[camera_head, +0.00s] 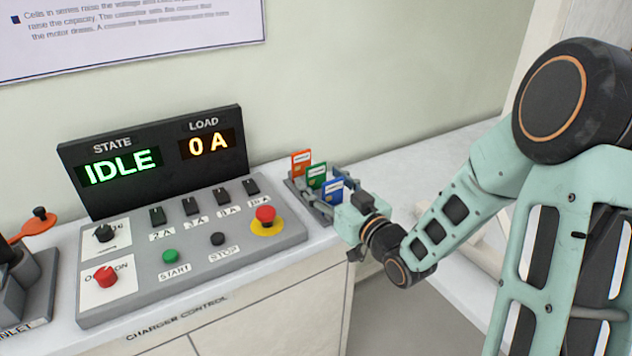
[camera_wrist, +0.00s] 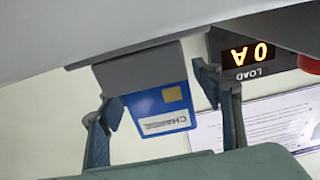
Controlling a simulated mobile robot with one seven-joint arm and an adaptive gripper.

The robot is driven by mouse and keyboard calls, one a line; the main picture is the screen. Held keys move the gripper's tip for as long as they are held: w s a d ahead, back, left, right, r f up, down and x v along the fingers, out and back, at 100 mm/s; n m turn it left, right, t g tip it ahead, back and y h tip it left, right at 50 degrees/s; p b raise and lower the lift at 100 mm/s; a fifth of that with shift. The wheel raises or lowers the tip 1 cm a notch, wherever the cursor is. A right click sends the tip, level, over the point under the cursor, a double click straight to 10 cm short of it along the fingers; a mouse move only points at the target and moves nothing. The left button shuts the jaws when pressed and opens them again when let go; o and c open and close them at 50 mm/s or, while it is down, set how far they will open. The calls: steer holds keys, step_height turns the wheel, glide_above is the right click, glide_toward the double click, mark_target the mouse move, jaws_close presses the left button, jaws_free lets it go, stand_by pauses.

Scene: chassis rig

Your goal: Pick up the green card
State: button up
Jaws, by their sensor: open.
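The green card (camera_head: 316,174) stands upright in a grey holder (camera_head: 296,190), between an orange-red card (camera_head: 301,161) and a blue card (camera_head: 333,188). My gripper (camera_head: 342,208) is at the blue-card end of this row, on the near right side. In the wrist view, which is upside down, my gripper (camera_wrist: 158,95) is open, with one finger on each side of the blue card (camera_wrist: 158,108). I see no clear contact with the card. The green card is not seen in the wrist view.
A control panel (camera_head: 190,262) with switches, buttons and a red knob (camera_head: 266,214) stands left of the holder. A dark display (camera_head: 155,160) reads IDLE and 0 A. The wall is behind the cards. White counter (camera_head: 420,160) lies free to the right.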

steer(key=shift+x, duration=1.4)
steer(key=shift+c, duration=0.5)
steer(key=c, duration=0.8)
steer(key=shift+c, duration=0.2)
steer(key=shift+r, duration=0.1)
